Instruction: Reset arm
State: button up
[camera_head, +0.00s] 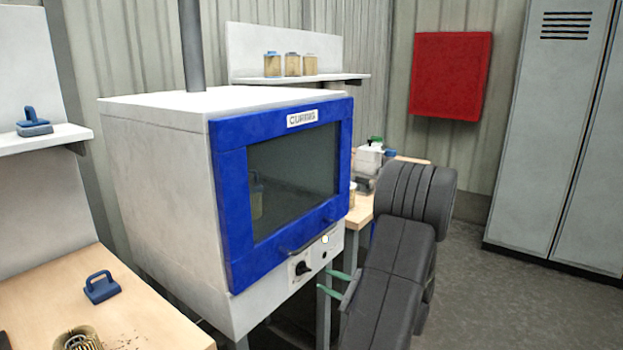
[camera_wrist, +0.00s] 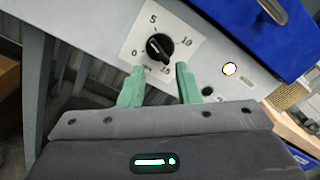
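My gripper (camera_head: 334,283) is open and empty, in front of the lower panel of the curing oven. In the wrist view its two green fingers (camera_wrist: 161,76) stand apart, with the black dial knob (camera_wrist: 159,47) just beyond and between their tips. The fingers do not appear to close on the knob; whether they touch it I cannot tell. The knob (camera_head: 302,268) sits on a white scale plate marked 0, 5, 10. The oven (camera_head: 160,190) has a blue door (camera_head: 231,210), which is shut. A cartridge (camera_head: 257,197) shows dimly behind its glass.
A pale lamp (camera_wrist: 229,69) glows right of the knob. The door handle (camera_head: 305,240) juts out above it. A wooden bench (camera_head: 150,315) with a blue-handled tool (camera_head: 102,287) is at left. Open floor (camera_head: 510,300) lies at right, before grey lockers (camera_head: 555,130).

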aim_at(308, 272)
jog(key=v, duration=0.8)
jog(key=x, duration=1.4)
jog(key=n+b, duration=0.4)
jog(key=n, duration=0.8)
jog(key=shift+d, duration=0.1)
jog(key=shift+s+n, duration=0.1)
jog(key=shift+n, duration=1.5)
jog(key=shift+f, duration=0.1)
jog(key=shift+f, duration=0.1)
